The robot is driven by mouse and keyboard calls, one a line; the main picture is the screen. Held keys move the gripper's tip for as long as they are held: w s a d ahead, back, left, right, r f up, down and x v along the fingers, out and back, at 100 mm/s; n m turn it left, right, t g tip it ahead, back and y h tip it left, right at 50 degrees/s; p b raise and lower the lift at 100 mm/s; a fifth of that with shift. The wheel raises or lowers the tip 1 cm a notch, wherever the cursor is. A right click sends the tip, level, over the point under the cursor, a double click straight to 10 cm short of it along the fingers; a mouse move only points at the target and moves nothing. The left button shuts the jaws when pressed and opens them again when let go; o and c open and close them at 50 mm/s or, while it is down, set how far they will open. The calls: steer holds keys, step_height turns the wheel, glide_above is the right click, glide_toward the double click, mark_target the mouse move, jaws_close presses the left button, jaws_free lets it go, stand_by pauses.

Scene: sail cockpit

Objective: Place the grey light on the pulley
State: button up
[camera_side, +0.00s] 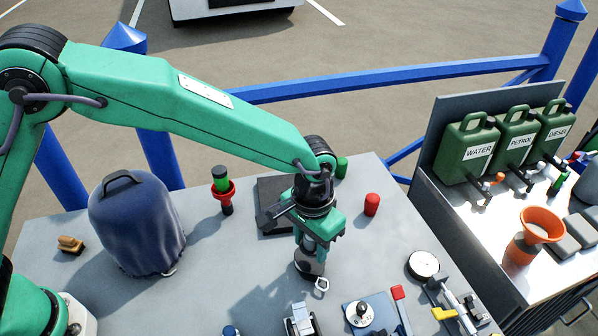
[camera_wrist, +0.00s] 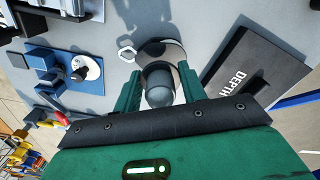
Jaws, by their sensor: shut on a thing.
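My gripper (camera_side: 311,246) points down over the middle of the grey table. In the wrist view, my gripper (camera_wrist: 160,92) is shut on the grey light (camera_wrist: 160,90), a dome-topped cylinder. The pulley (camera_side: 309,270) is a round grey and dark piece with a metal shackle at its front right. In the wrist view the pulley (camera_wrist: 172,50) shows just beyond the light, partly hidden by it. The light appears upright and directly over the pulley. I cannot tell whether they touch.
A dark plate marked DEPTH (camera_wrist: 245,75) lies close behind the gripper. A red light (camera_side: 372,204), a green light (camera_side: 342,167) and a red-and-green stack (camera_side: 223,190) stand nearby. A blue covered motor (camera_side: 135,225) is at left. A white dial (camera_side: 423,265) and fittings lie at front right.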

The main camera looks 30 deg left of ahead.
steer(key=shift+f, duration=1.2)
steer(key=shift+f, duration=0.15)
steer(key=o, duration=1)
steer(key=shift+c, duration=0.2)
step_height(320, 180, up, 12)
steer(key=shift+r, duration=0.2)
steer(key=shift+a, duration=0.1)
